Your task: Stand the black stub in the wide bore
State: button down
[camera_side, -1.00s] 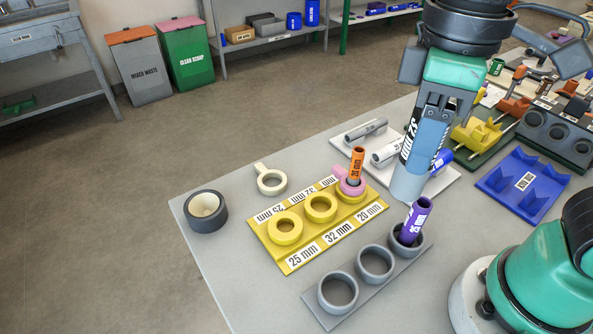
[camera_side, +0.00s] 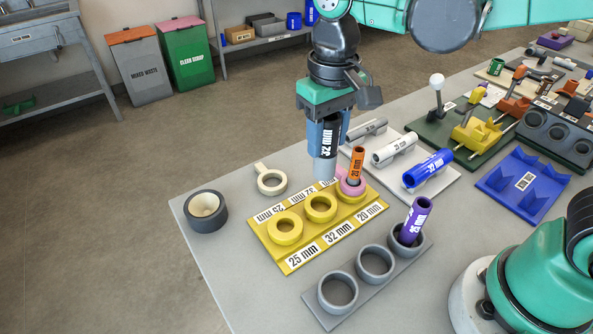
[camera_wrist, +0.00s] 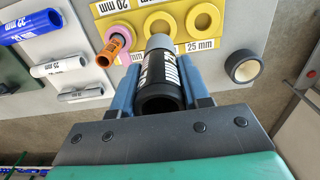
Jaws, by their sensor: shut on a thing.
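My gripper (camera_side: 328,138) is shut on the black stub (camera_side: 327,128), which has a white 32 mm label and a grey lower end. The stub hangs nearly upright behind the yellow bore plate (camera_side: 268,242). In the wrist view the stub (camera_wrist: 160,98) sits between the blue fingers (camera_wrist: 160,82), its grey end toward the plate. The plate has three yellow rings: a left ring (camera_side: 285,229) by the 25 mm label, an empty middle ring (camera_side: 320,208) by the 32 mm label, and a right one holding an orange stub (camera_side: 357,163) with a pink collar (camera_side: 350,188).
A grey three-cup rack (camera_side: 357,297) stands in front, with a purple stub (camera_side: 414,216) leaning in its right cup. A white tray (camera_side: 437,193) bears a blue stub and paler ones. A black tape roll (camera_side: 205,211) and a cream ring (camera_side: 271,181) lie left.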

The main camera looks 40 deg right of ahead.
aim_at(325, 166)
dwell(0.3)
jog(key=shift+f, duration=2.8)
jog(key=shift+f, duration=1.55)
jog(key=shift+c, duration=1.7)
grip_release()
